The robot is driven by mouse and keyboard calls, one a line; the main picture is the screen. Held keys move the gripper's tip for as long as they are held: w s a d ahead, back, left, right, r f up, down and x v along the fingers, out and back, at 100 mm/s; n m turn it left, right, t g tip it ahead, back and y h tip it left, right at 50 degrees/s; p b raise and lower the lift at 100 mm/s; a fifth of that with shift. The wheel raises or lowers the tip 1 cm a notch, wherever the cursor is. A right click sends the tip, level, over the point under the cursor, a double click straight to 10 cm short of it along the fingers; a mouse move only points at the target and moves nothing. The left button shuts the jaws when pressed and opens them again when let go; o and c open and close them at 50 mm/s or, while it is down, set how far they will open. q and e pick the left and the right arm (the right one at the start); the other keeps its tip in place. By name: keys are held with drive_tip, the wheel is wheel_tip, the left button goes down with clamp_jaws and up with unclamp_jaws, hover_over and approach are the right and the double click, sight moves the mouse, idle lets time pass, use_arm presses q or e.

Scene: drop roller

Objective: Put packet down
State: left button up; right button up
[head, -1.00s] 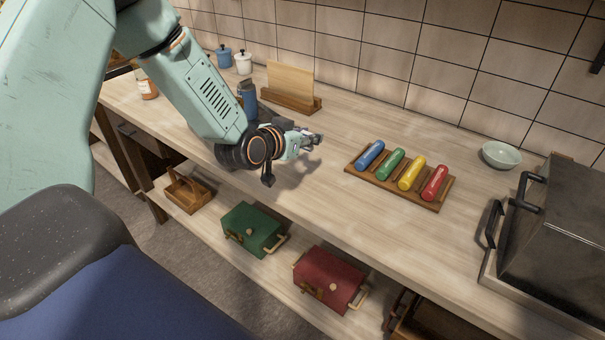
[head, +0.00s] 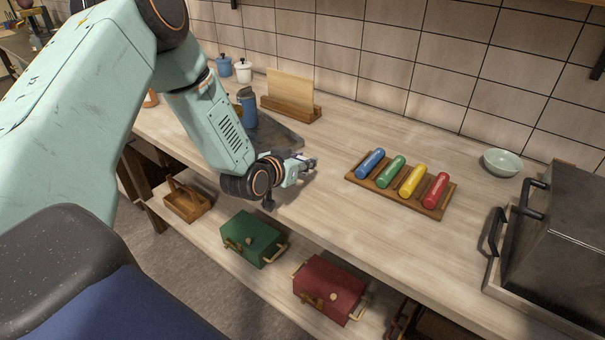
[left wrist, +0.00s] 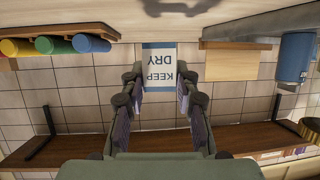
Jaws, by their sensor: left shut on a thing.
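In the left wrist view a white and blue packet (left wrist: 159,64) with the words KEEP DRY, upside down in the picture, is between the fingers of my left gripper (left wrist: 162,88). The gripper is shut on it. In the head view my left gripper (head: 308,163) is over the wooden counter (head: 330,205), left of the coloured rollers. The packet cannot be made out there. I cannot tell whether it touches the counter. My right gripper is in neither view.
A wooden rack (head: 432,205) with blue, green, yellow and red rollers lies to the right. A dark slab (head: 277,138), a blue bottle (head: 248,108) and a board in a wooden stand (head: 291,107) are behind. A metal box (head: 560,235) stands at the far right.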

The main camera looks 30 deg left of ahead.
sight(302, 173)
use_arm(q)
wheel_tip(302, 173, down, 3)
drive_tip(key=shift+s+r, duration=0.15)
drive_tip(key=shift+r, duration=0.05)
drive_tip(key=shift+f, duration=0.35)
drive_tip(key=shift+f, duration=0.25)
drive_tip(key=o, duration=0.8)
